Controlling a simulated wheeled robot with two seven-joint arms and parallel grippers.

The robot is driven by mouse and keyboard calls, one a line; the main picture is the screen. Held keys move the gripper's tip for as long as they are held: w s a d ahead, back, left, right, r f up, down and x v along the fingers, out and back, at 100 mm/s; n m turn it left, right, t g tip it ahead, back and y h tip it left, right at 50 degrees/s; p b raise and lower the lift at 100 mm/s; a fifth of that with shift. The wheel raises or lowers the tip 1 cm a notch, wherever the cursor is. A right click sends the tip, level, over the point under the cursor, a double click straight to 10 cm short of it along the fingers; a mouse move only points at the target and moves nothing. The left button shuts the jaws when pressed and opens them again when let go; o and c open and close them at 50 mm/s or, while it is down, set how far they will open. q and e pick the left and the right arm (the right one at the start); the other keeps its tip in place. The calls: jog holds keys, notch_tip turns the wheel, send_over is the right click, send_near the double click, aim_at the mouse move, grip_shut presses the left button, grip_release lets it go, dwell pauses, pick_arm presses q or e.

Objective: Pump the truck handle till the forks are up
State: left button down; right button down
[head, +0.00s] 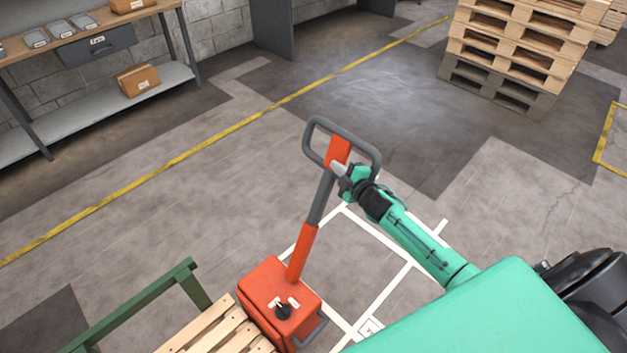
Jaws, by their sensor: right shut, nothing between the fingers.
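The pallet truck's handle (313,213) rises from its orange pump housing (279,299) and leans a little to the right, with a dark grey loop grip (312,133) at its top. My right gripper (338,170) is at the lower right of the loop, beside the orange centre piece of the handle head. It is shut with nothing between its fingers; whether it touches the handle I cannot tell. The truck's forks are hidden. A wooden pallet (215,333) shows at the bottom, next to the housing. My left gripper is out of view.
A green rail (135,303) stands left of the pallet. A workbench (50,43) with trays and cardboard boxes is at the upper left. A pallet stack (515,50) stands at the upper right. White and yellow lines mark the floor, which is clear around the handle.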

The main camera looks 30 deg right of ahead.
jog(key=w+d+f+m+b, duration=0.1)
jog(key=w+d+f+b, duration=0.1)
jog(key=d, duration=0.6)
notch_tip(320, 180, down, 3)
jog(key=shift+w+d+r+m+b, duration=0.2)
jog(key=shift+w+m+b, duration=0.1)
jog(key=shift+w+m, duration=0.15)
jog(key=shift+a, duration=0.1)
